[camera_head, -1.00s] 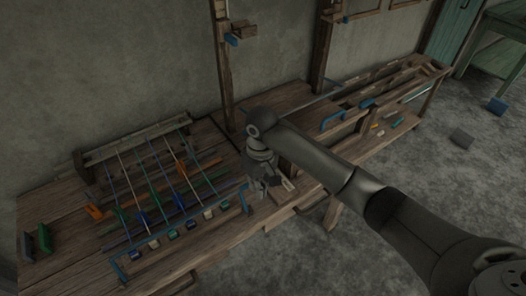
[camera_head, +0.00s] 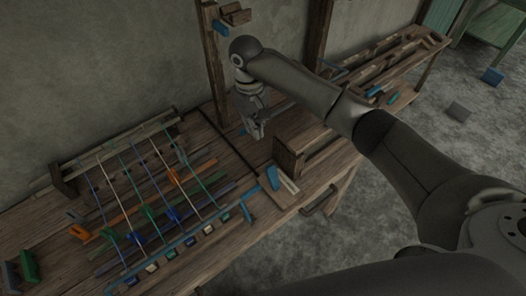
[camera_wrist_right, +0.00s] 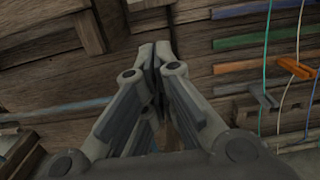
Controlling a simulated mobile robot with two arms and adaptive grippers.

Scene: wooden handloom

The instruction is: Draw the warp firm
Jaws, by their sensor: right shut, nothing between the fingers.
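The warp is several thin coloured threads (camera_head: 130,177) stretched from a wooden back beam (camera_head: 118,153) to a blue-edged front bar (camera_head: 190,240) with small pegs along it. Coloured flat strips lie across under the threads, and small clips sit on them. Some threads show at the right of the right wrist view, with an orange clip (camera_wrist_right: 296,68) and a grey clip (camera_wrist_right: 263,98). My right gripper (camera_head: 257,134) points down beside the wooden post, right of the warp. Its fingers (camera_wrist_right: 156,52) are together and empty. My left gripper is out of view.
A wooden upright post (camera_head: 216,75) stands behind my right gripper. A wooden block (camera_head: 289,158) and a blue handle (camera_head: 272,178) are at the table's right front. Green and dark blocks (camera_head: 28,266) stand at the far left. A second bench (camera_head: 405,58) is at the back right.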

